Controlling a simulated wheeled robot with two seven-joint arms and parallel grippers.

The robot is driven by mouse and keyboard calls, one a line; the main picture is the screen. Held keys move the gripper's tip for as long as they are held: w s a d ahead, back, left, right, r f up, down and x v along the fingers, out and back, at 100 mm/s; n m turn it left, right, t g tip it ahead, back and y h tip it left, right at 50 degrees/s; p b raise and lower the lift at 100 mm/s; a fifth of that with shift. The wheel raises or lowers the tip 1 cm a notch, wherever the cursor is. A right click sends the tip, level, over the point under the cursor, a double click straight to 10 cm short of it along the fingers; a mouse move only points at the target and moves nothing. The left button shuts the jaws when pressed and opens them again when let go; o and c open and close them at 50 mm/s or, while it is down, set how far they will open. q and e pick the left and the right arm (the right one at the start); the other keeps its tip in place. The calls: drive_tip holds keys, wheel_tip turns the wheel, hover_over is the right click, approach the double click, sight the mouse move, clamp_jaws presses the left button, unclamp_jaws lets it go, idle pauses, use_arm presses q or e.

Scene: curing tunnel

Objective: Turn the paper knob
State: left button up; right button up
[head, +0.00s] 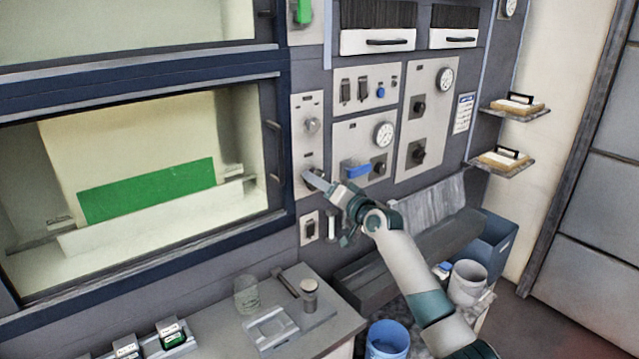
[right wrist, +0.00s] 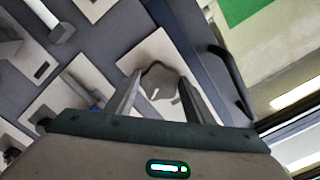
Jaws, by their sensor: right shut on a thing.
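The paper knob (right wrist: 160,82) is a grey, lobed knob with a white mark on its face, on a pale plate in the right wrist view. My right gripper (right wrist: 160,97) has one finger on each side of it and is shut on it. In the head view, my right gripper (head: 318,181) reaches the lower part of the narrow pale panel beside the lit window, and its fingers largely hide the knob. The small labels are too blurred to read. My left gripper is out of view.
A blue lever (head: 356,170) and a gauge (head: 383,134) are to the right. A dark window handle (head: 273,140) is close on the left. A glass jar (head: 247,294) stands on the bench below.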

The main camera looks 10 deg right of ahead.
drive_tip(key=shift+m, duration=0.7)
drive_tip(key=o, duration=1.1)
drive_tip(key=shift+c, duration=0.2)
drive_tip(key=shift+s, duration=0.1)
drive_tip(key=b+v, duration=0.5)
drive_tip(key=v, duration=1.2)
drive_tip(key=shift+s, duration=0.15)
drive_tip(key=shift+f, duration=0.1)
